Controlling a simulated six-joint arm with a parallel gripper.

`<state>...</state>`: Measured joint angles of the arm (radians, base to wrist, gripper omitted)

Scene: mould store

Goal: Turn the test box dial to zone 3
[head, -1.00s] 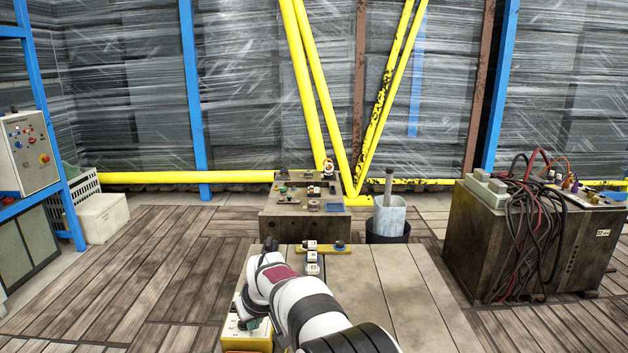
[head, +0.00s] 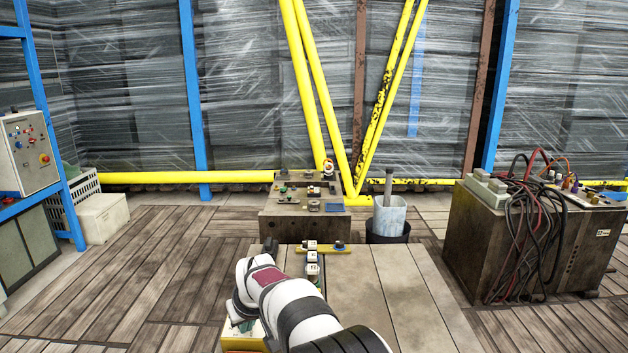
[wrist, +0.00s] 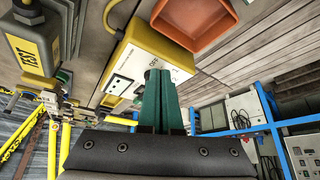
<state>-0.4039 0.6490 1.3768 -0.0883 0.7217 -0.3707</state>
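A yellow box with a pale top panel (wrist: 134,67) fills the middle of the wrist view. In the head view its yellow casing (head: 243,343) shows at the bottom, mostly behind my arm. My gripper (wrist: 161,74) has two green fingers lying side by side with no clear gap between them. Their tips are over the panel's right part, near small printed marks. I cannot make out the dial or its pointer, and cannot tell whether the tips touch it. A grey device (wrist: 32,50) with a yellow TEST label is at upper left of the wrist view.
An orange tray (wrist: 197,20) lies close to the yellow box. White blocks (head: 312,257) and a yellow strip (head: 338,250) lie at the bench's far edge. The bench's right part (head: 400,300) is clear. A cable-draped cabinet (head: 470,245) stands at right.

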